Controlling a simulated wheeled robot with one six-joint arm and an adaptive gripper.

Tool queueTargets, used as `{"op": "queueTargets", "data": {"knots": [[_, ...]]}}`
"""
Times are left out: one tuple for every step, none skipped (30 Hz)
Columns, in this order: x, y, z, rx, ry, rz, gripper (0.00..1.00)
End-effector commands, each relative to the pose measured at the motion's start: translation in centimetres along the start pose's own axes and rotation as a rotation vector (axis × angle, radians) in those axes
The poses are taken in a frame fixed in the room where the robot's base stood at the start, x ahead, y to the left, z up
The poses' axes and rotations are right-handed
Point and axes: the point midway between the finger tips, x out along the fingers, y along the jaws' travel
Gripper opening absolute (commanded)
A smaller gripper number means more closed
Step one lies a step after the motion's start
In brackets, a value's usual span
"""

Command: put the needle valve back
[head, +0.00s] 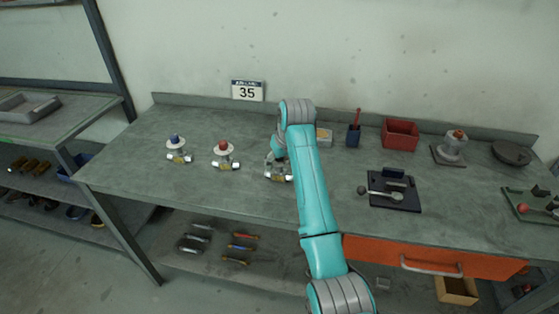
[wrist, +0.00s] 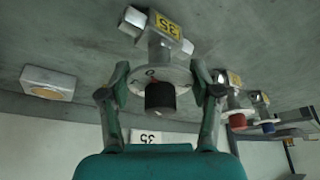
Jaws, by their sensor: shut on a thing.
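A metal valve with a round pale disc, a dark knob and a yellow tag reading 35 (wrist: 162,38) is between my fingers in the wrist view. My gripper (wrist: 160,78) is shut on its disc, one finger on each side. In the head view, this valve (head: 279,177) shows below my gripper (head: 276,158), partly hidden by my arm. I cannot tell whether its body touches the bench. A blue-knobbed valve (head: 178,154) and a red-knobbed valve (head: 225,158) stand to its left on the bench. They also show at the right in the wrist view.
A 35 sign (head: 247,90) is on the wall behind the bench (head: 130,175). Right of my arm are a blue cup (head: 353,137), a red bin (head: 400,134), a black tray (head: 407,203) and a mounted orange-knobbed fitting (head: 453,146). The bench front left is clear.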

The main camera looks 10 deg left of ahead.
Motion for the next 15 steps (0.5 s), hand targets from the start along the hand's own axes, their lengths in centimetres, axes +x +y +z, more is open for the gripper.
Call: {"op": "queueTargets", "data": {"knots": [[-0.18,0.02,-0.14,0.0,0.003,0.001,0.0],[-0.18,0.02,-0.15,0.0,0.003,0.001,0.0],[-0.18,0.02,-0.14,0.0,0.003,0.001,0.0],[-0.18,0.01,-0.14,0.0,0.003,0.001,0.0],[-0.17,0.01,-0.13,0.0,0.003,0.001,0.0],[-0.11,0.01,-0.1,0.0,0.003,0.001,0.0],[-0.04,0.01,-0.07,0.0,0.003,0.001,0.0],[0.03,0.01,-0.04,0.0,0.003,0.001,0.0],[0.1,0.01,0.01,0.0,0.001,0.0,0.71],[0.09,0.01,0.01,0.0,0.001,0.0,0.78],[0.09,0.01,0.01,0.0,0.001,0.0,0.86],[0.09,0.01,0.01,0.0,0.001,0.0,0.89],[0.09,0.01,0.01,0.0,0.001,0.0,0.89],[0.09,0.01,0.01,0.0,0.001,0.0,0.89],[0.09,0.01,0.01,0.0,0.001,0.0,0.89]]}}
